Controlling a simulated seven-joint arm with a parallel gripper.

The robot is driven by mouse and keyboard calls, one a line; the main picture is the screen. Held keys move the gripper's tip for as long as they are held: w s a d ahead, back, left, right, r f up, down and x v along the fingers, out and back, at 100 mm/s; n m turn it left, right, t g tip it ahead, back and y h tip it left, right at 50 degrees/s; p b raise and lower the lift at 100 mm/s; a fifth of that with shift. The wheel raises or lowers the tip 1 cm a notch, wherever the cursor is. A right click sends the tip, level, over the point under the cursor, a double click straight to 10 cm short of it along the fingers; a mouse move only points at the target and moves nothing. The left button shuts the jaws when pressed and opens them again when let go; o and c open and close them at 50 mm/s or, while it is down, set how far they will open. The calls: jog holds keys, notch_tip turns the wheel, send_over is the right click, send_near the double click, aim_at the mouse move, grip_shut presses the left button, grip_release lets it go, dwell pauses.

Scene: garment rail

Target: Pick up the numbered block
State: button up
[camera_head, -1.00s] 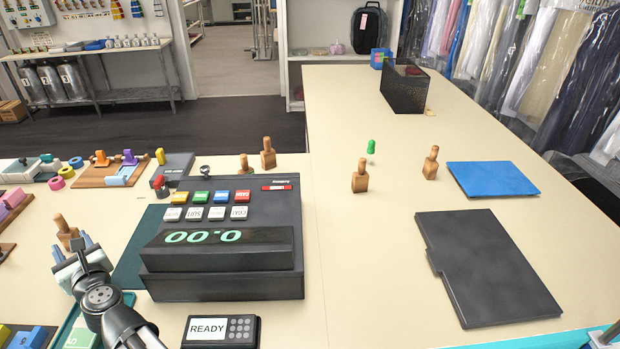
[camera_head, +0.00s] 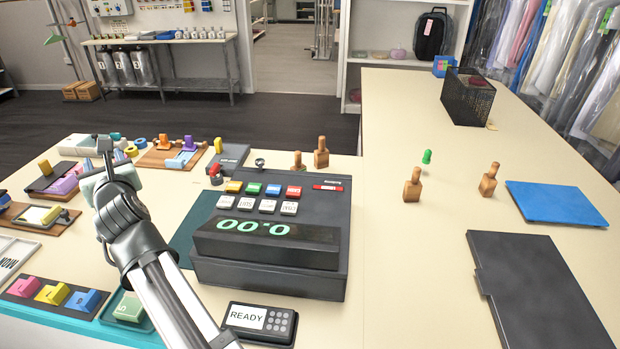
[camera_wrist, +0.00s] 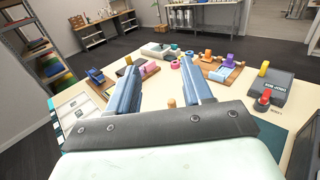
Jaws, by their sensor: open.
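A pale green block (camera_head: 129,306) with a dark mark like a 5 sits in a green tray (camera_head: 146,323) at the lower left of the head view, beside my forearm. My gripper (camera_head: 105,148) is farther back, raised above the counter and pointing away from the block. In the wrist view my gripper (camera_wrist: 163,86) is open, with two blue-grey fingers apart and nothing held. A wooden knob (camera_wrist: 171,102) shows beyond and between the fingers. The green block is not seen in the wrist view.
A dark register (camera_head: 270,255) stands right of my arm, with a READY terminal (camera_head: 261,322) in front. A dark tray (camera_head: 22,294) with pink, yellow and blue blocks lies left of the green tray. Wooden stamps (camera_head: 412,185) stand on the right counter.

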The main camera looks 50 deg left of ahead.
jog(key=w+r+n+t+y, duration=0.1)
jog(key=w+r+n+y, duration=0.1)
jog(key=w+r+n, duration=0.35)
jog(key=w+r+n+y, duration=0.1)
jog(key=w+r+n, duration=0.2)
jog(key=w+n, duration=0.5)
jog(key=n+t+h, duration=0.6)
jog(key=t+h, duration=1.1)
jog(key=h, duration=0.1)
send_over(415, 171)
jog(key=s, duration=0.2)
notch_tip(415, 171, down, 6)
jog(key=f, duration=1.8)
jog(key=shift+d, duration=0.2)
jog(key=shift+w+a+r, duration=0.1)
jog(key=shift+w+a, duration=0.05)
jog(key=shift+w, duration=0.6)
jog(key=shift+w+a+r, duration=0.1)
jog(key=shift+w, duration=0.65)
